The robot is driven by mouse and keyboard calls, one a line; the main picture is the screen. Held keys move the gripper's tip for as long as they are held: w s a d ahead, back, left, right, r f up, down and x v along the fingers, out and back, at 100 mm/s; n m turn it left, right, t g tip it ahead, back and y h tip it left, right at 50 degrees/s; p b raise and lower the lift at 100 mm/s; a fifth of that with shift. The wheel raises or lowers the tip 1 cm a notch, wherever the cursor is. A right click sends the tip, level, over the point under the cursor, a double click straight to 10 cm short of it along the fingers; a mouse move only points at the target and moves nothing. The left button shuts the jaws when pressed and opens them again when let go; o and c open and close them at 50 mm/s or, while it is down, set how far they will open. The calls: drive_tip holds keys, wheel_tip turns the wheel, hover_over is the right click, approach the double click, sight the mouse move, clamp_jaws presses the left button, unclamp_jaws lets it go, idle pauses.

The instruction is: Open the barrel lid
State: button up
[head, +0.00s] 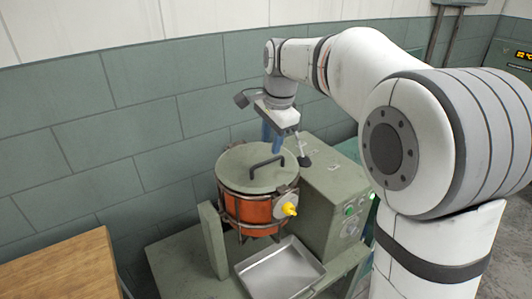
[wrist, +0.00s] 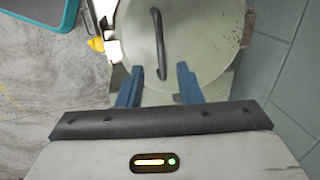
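The barrel is orange (head: 250,212) inside a dark metal frame, with a round grey-green lid (head: 235,170) lying flat on top. The lid also fills the upper middle of the wrist view (wrist: 205,50). A dark bar handle (head: 267,166) arches over the lid; in the wrist view the handle (wrist: 160,45) runs lengthwise ahead of the fingers. My gripper (head: 271,146) is above the back of the lid, pointing down. In the wrist view its two blue fingers (wrist: 157,80) are apart with nothing between them; the handle's near end lies just beyond the gap.
A yellow knob (head: 290,209) sticks out of the barrel's front. A green machine box with buttons (head: 335,205) stands right of the barrel. A metal tray (head: 280,270) sits in front, an upright plate (head: 213,240) at left. A wooden table (head: 62,268) is at lower left; a wall is behind.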

sight(268, 161)
drive_tip(key=f, duration=0.3)
drive_tip(key=w+f, duration=0.1)
drive_tip(key=f, duration=0.1)
drive_tip(key=shift+a+f, duration=0.3)
drive_tip(key=shift+f, duration=0.05)
drive_tip(key=shift+c, duration=0.5)
clamp_jaws()
